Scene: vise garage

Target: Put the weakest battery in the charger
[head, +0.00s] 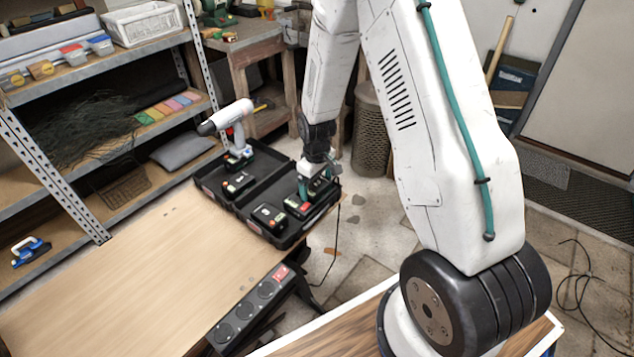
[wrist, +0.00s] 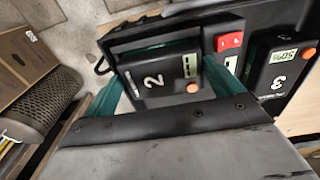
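A black battery marked 2 (wrist: 158,78) lies between the teal fingers of my gripper (wrist: 165,90) in the wrist view; its small display is too small to read. In the head view my gripper (head: 318,182) is down over the right part of the open case. The fingers stand apart on either side of the battery; whether they press on it is unclear. A battery marked 3 (wrist: 277,80), its display reading about 50%, lies to the right. In the head view one battery (head: 268,217) is left of my gripper and another (head: 238,183) is near the drill. I cannot identify the charger with certainty.
The open black case (head: 255,190) lies at the far end of the wooden table (head: 130,260). A white drill (head: 232,130) stands upright at its left side. A power strip (head: 248,304) lies along the table's near edge. The table's left part is clear.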

